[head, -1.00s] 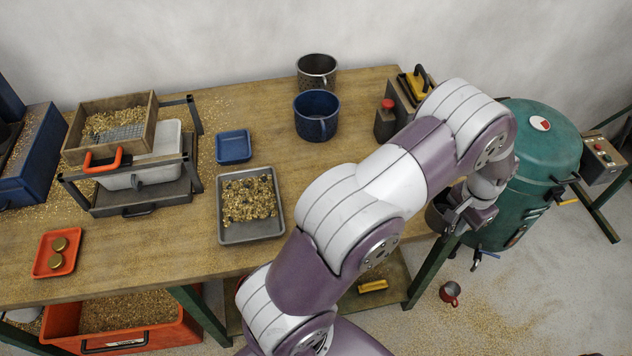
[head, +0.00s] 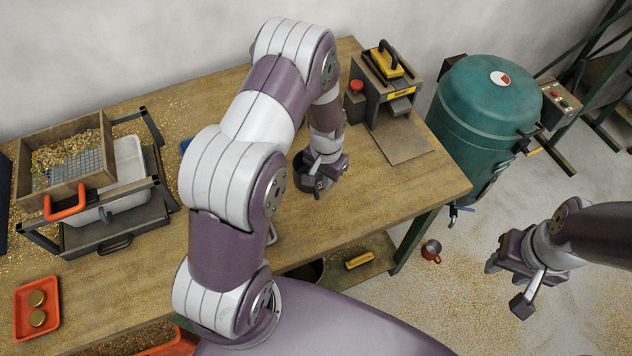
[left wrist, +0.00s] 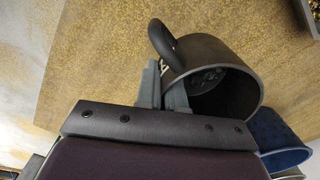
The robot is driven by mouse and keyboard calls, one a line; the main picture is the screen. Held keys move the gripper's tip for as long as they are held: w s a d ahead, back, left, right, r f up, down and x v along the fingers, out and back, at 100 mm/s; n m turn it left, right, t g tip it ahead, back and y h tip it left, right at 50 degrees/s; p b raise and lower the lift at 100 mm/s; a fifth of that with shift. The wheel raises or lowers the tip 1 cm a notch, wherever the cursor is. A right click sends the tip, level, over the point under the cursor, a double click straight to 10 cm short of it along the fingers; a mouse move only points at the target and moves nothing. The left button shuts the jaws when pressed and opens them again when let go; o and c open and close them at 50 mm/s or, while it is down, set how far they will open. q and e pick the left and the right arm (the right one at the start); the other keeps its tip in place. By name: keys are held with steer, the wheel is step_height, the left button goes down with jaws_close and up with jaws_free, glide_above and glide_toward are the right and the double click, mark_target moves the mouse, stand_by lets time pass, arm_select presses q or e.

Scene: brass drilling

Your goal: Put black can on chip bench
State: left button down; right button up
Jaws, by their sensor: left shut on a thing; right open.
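The black can (head: 301,172) is mostly hidden behind my left gripper (head: 320,182) in the head view. In the left wrist view the black can (left wrist: 222,72) shows its open mouth and curved handle, and the fingers of my left gripper (left wrist: 162,88) are shut on it at the handle side. The can is over the wooden chip bench (head: 395,190), right of its middle. I cannot tell whether its base touches the bench top. My right gripper (head: 507,287) is open and empty, off the bench over the floor at the right.
A blue mug (left wrist: 278,138) is close to the can. A green drum (head: 487,115) is beyond the right edge. A sieve box (head: 65,160) and orange tray (head: 37,310) are left. The right front bench top is clear.

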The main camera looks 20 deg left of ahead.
mark_target(321, 189)
arm_select(q)
steer(key=shift+s+a+f, duration=0.1)
steer(key=shift+a+f, duration=0.15)
steer(key=shift+a, duration=0.25)
steer(key=shift+s+f, duration=0.1)
steer(key=shift+f, duration=0.25)
step_height(321, 189, down, 3)
steer(key=shift+d+r+p, duration=0.1)
steer(key=shift+d+p, duration=0.05)
steer(key=shift+p, duration=0.5)
steer(key=shift+f, duration=0.45)
steer(key=c, duration=1.7)
jaws_free()
steer(key=shift+f, duration=0.1)
steer(key=o, duration=0.4)
steer(key=shift+o, duration=0.2)
arm_select(e)
steer(key=shift+d+r, duration=0.3)
steer(key=shift+r, duration=0.3)
